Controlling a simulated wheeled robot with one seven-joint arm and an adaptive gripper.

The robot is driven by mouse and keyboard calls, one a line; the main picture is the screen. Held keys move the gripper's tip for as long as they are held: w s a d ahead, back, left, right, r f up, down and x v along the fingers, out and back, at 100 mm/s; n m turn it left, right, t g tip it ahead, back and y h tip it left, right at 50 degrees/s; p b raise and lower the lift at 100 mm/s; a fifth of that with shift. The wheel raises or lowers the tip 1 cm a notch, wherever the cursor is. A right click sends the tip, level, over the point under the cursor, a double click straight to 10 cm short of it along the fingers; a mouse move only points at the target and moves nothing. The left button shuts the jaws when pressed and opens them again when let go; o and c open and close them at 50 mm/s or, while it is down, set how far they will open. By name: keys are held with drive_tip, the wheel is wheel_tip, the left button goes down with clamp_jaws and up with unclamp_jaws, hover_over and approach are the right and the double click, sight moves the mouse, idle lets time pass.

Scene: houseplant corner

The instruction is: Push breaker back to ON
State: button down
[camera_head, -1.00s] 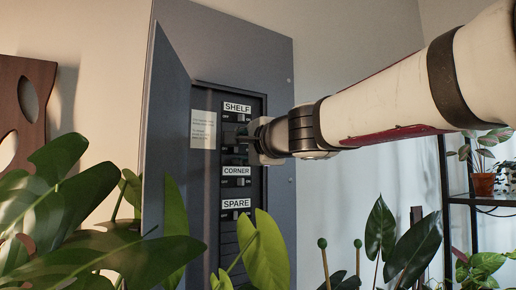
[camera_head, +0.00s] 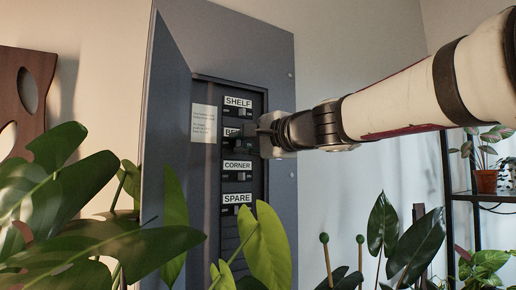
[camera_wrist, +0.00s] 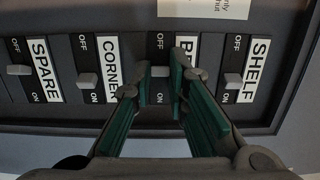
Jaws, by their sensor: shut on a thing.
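The grey breaker panel (camera_head: 230,82) stands open with a column of labelled breakers. The breaker whose label starts "BE" (camera_head: 231,132) sits between SHELF and CORNER; my gripper hides the rest of its label. In the wrist view its grey toggle (camera_wrist: 160,71) lies between OFF and ON, farther from ON than the SHELF toggle (camera_wrist: 233,78) and the CORNER toggle (camera_wrist: 88,80). My gripper (camera_head: 262,138) is at this breaker. In the wrist view my teal-padded gripper (camera_wrist: 160,84) has a fingertip on each side of the toggle, shut on it.
The SPARE toggle (camera_wrist: 18,70) also sits away from ON. The panel door (camera_head: 167,130) hangs open at left, with a paper notice (camera_head: 203,123) inside the panel. Leafy plants (camera_head: 265,250) rise in front of the panel's lower part. A plant shelf (camera_head: 480,195) stands at right.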

drive_tip(key=shift+w+d+n+g+y+b, duration=0.1)
drive_tip(key=shift+d+n+g+y+b, duration=0.15)
drive_tip(key=shift+n+g+y, duration=0.3)
drive_tip(key=shift+a, duration=0.1)
drive_tip(key=c, duration=1.6)
unclamp_jaws()
drive_tip(key=shift+o, duration=0.2)
drive_tip(key=v, duration=1.2)
